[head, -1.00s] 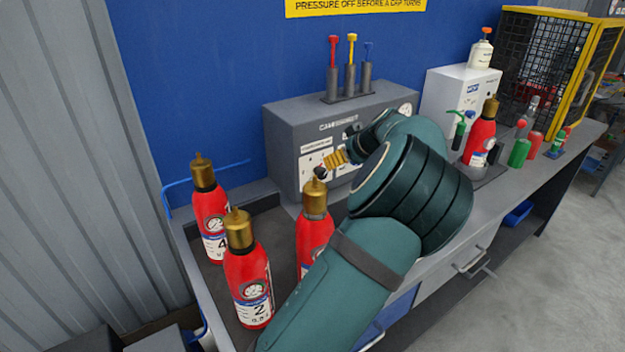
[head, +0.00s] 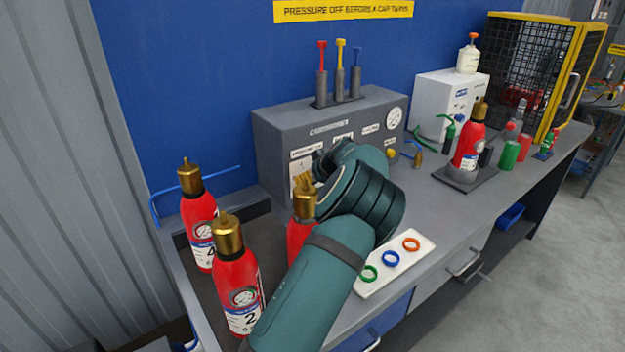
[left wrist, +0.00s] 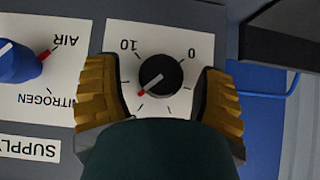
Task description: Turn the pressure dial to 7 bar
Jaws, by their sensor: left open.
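The black pressure dial (left wrist: 160,75) fills the middle of the left wrist view, on a white plate marked 0 and 10, seen upside down. Its red pointer aims to the picture's lower left, between two unnumbered ticks on the 10 side. My left gripper (left wrist: 160,97) is open, its ribbed yellow fingers apart on either side of the dial, not touching it. In the head view the left gripper (head: 305,182) is in front of the grey cabinet (head: 285,125), and my arm hides the dial. My right gripper is not in view.
Red extinguishers (head: 242,285) stand in the tray at left, close beside my arm. A white board (head: 405,262) with coloured rings lies right of the arm. A blue supply knob (left wrist: 17,62) sits beside the dial. Another extinguisher (head: 469,142) stands on a mount at right.

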